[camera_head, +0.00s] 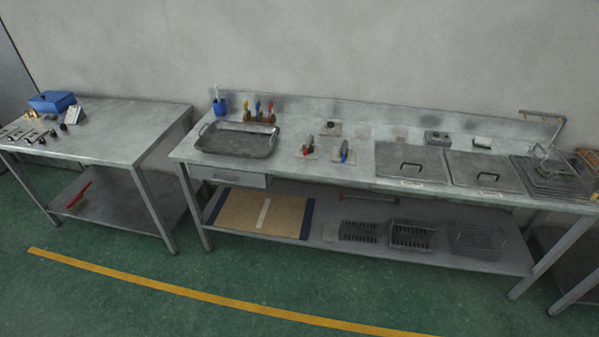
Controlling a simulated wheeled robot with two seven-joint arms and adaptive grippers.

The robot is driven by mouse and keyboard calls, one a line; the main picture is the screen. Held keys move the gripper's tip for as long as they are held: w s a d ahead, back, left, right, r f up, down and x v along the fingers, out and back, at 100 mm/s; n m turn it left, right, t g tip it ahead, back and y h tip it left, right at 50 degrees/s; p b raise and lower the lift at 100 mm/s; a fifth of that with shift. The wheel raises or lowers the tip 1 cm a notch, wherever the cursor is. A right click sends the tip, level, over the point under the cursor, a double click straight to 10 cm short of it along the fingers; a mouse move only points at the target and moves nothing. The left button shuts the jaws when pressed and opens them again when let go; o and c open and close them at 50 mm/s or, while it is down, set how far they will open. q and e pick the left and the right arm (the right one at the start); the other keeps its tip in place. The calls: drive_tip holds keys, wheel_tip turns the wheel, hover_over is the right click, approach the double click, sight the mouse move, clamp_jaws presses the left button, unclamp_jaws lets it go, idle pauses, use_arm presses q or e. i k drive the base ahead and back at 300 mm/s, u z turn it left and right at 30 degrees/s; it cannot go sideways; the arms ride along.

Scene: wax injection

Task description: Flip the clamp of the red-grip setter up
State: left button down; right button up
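Small setters stand on the middle of the long metal workbench. One setter with a reddish grip (307,148) is on a light plate left of centre. Another with blue and red parts (344,153) stands to its right and slightly nearer the front. A smaller dark item (331,125) sits behind them. They are too small here to tell each clamp's position or which one is the red-grip setter. Neither of my grippers shows in the head view.
The long workbench (375,130) also bears a grey tray (205,141), a tool rack (259,118), a blue cup (220,107) and two handled lids (411,163). A second table (130,120) stands left. Green floor (130,310) in front is clear.

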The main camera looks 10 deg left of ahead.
sight(308, 144)
drive_tip(key=z, duration=0.3)
drive_tip(key=i, duration=1.25)
drive_tip(key=u, duration=0.35)
